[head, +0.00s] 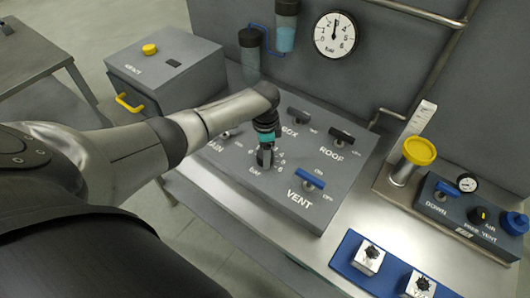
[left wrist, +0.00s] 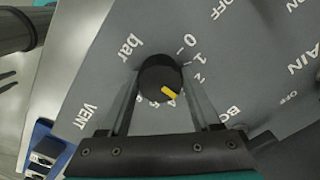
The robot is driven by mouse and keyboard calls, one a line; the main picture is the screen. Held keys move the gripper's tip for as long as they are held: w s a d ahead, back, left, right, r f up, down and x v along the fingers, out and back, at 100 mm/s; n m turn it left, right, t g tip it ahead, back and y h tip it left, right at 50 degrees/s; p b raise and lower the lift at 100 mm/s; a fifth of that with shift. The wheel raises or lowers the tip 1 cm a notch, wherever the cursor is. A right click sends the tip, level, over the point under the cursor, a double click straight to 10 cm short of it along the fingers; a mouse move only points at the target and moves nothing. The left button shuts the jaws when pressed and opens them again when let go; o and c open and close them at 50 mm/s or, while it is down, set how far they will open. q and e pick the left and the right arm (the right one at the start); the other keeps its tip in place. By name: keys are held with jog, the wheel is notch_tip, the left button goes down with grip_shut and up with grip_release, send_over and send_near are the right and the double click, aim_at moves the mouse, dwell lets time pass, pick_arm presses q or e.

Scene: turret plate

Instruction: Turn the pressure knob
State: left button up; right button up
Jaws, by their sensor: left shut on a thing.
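The pressure knob (left wrist: 158,80) is black and round with a yellow pointer mark, set on a grey panel with a printed number scale and the word "bar". In the left wrist view the yellow mark points down and right, toward the upper numbers of the scale. My left gripper (left wrist: 160,85) is shut on the knob, one finger on each side. In the head view my left gripper (head: 265,158) reaches down onto the panel (head: 240,185) and hides the knob. A pressure gauge (head: 335,35) on the back wall has its needle pointing almost straight up. My right gripper is not in view.
Blue VENT switch (head: 309,178), dark ROOF switch (head: 342,136) and another dark switch (head: 299,115) stand close around the gripper. A grey box (head: 165,70) with a yellow handle is behind left. A blue tray (head: 352,262) and a second control box (head: 465,215) lie to the right.

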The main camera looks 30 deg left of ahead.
pick_arm(q)
jog(key=shift+w, duration=0.1)
jog(key=o, duration=1.4)
notch_tip(320, 180, up, 15)
jog(key=shift+r+p, duration=0.15)
jog(key=shift+p, duration=0.3)
